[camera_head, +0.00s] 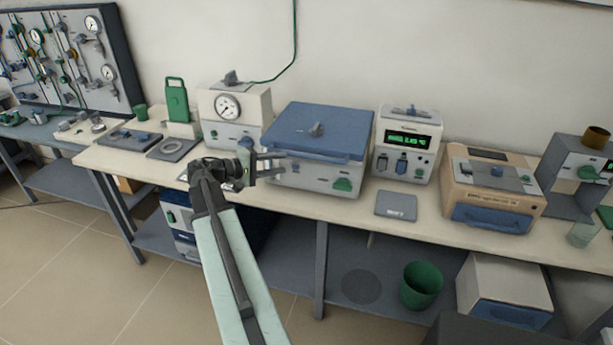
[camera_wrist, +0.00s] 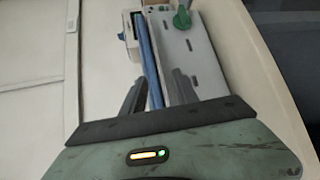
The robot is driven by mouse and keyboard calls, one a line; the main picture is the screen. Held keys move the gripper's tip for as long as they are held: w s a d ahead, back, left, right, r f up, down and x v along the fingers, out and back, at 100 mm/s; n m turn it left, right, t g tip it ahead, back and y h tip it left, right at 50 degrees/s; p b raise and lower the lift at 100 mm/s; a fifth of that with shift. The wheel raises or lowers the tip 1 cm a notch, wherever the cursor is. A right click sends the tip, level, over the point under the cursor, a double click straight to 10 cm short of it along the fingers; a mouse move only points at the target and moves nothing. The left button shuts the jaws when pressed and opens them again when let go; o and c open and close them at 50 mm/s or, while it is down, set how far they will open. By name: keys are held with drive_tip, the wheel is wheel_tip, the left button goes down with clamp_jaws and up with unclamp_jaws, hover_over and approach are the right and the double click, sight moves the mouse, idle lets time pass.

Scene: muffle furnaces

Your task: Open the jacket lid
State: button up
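The blue lid (camera_head: 345,128) lies shut on top of a white box (camera_head: 312,175) in the middle of the bench, with a grey knob (camera_head: 317,129) on it and a blue bar along its front edge. My gripper (camera_head: 277,164) is at the box's left front corner, its fingers pointing right, level with the lid's front edge. In the wrist view my gripper (camera_wrist: 160,76) has its two dark fingers apart. The blue edge or bar (camera_wrist: 147,55) runs between them. I cannot tell whether either finger touches it. A green knob (camera_wrist: 182,19) is on the box's front.
A gauge unit (camera_head: 236,112) stands left of the box. A white device with a green display (camera_head: 406,143) stands right of it, and a grey plate (camera_head: 396,205) lies in front. A beige furnace-like unit (camera_head: 491,190) stands farther right on the bench.

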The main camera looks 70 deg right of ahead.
sight(303, 157)
drive_tip(key=shift+g, duration=0.4)
drive_tip(key=x, duration=0.3)
drive_tip(key=r+x, duration=0.1)
drive_tip(key=x, duration=0.2)
drive_tip(key=b+x, duration=0.1)
drive_tip(key=x, duration=0.3)
drive_tip(key=shift+s+a+r, duration=0.15)
drive_tip(key=shift+s+a, duration=0.05)
drive_tip(key=shift+s, duration=0.05)
clamp_jaws()
idle(0.5)
